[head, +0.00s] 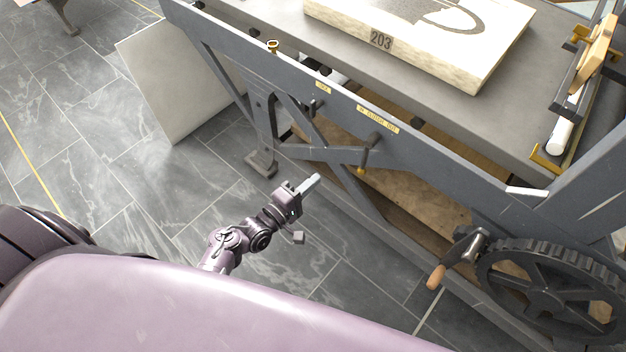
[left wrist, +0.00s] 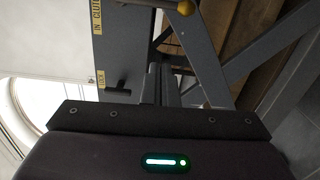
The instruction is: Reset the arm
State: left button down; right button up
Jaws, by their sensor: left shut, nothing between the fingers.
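My left gripper (head: 313,183) is in the middle of the head view, over the tiled floor and in front of the press's side frame. Its two fingers are together with nothing between them. In the left wrist view the fingers (left wrist: 160,84) stand side by side, pointing toward the grey press frame. My right gripper is in neither view.
The grey press (head: 300,95) fills the upper right, with a stone block marked 203 (head: 380,40) on its bed. A crank with a wooden handle (head: 436,277) and a gear wheel (head: 555,285) stick out at right. A pale panel (head: 170,90) leans at left. Open floor (head: 150,190) lies left.

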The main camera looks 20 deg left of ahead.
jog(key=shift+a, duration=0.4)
pick_arm(q)
jog(key=s+f+m+g+y+p, duration=0.3)
jog(key=s+f+m+g+p, duration=0.45)
jog(key=s+f, duration=1.05)
jog(key=s+a+f+m+g+y, duration=0.2)
jog(key=s+a+f+m+g, duration=0.1)
jog(key=s, duration=0.7)
jog(key=s+a+f+m+g+y+p, duration=0.1)
jog(key=s+f+m+g, duration=0.4)
jog(key=s, duration=0.5)
jog(key=shift+a+f+m+y+p, duration=0.3)
jog(key=shift+a+f+m+y, duration=0.2)
jog(key=shift+a, duration=0.4)
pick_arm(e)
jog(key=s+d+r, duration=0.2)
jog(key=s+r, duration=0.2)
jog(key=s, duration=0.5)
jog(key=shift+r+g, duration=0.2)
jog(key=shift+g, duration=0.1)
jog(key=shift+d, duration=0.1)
